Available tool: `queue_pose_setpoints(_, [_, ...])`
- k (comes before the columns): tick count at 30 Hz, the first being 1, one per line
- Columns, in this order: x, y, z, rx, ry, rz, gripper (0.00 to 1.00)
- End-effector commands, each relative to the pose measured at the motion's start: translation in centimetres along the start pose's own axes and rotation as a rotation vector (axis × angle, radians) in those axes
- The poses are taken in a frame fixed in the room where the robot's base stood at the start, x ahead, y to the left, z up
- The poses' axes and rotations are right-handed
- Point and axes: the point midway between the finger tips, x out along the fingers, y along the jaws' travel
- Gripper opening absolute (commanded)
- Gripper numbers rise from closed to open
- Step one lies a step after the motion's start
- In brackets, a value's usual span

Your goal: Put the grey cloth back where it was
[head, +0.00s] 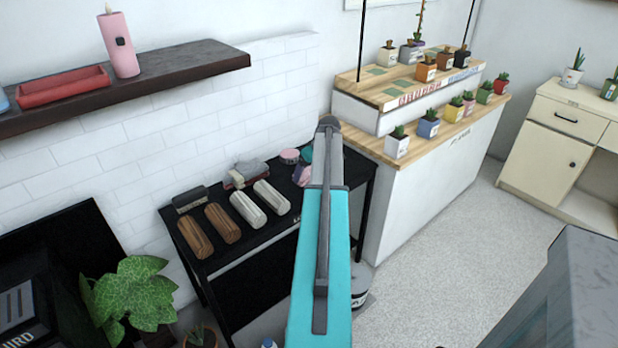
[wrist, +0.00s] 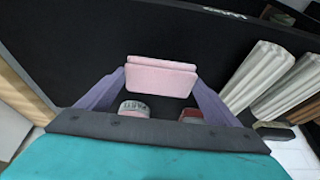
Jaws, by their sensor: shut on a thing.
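My gripper (wrist: 160,82) has purple fingers on both sides of a folded pink cloth-like piece (wrist: 160,76) and is shut on it, above the black table. In the head view my teal arm hides most of the gripper, and a bit of pink and purple shows beside it. No cloth in my fingers looks grey. Two pale grey-white rolls (head: 248,210) lie on the black table (head: 255,250), left of my arm; they also show at the right of the wrist view (wrist: 258,75). A small grey folded pile (head: 248,171) lies behind them. I cannot tell which is the grey cloth.
Two brown rolls (head: 209,230) and a dark brush-like block (head: 190,199) lie at the table's left. Round tins (wrist: 134,109) sit beneath my gripper. A counter with potted plants (head: 428,124) stands right, a shelf (head: 185,64) hangs above left, and the floor (head: 440,240) is clear.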

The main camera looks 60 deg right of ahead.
Motion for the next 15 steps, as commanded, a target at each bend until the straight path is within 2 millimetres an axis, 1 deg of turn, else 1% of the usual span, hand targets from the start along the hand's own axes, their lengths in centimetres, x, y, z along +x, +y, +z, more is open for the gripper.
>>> queue_pose_setpoints(3, [1.2,-0.1,0.5,0.000,-0.002,-0.002,0.67])
queue_pose_setpoints(7, [2.3,-0.1,1.0,-0.001,-0.001,-0.001,0.67])
queue_pose_setpoints(10, [2.7,-0.1,1.1,-0.001,0.000,-0.001,0.67])
queue_pose_setpoints(15, [2.7,-0.1,1.1,-0.001,0.000,-0.001,0.67])
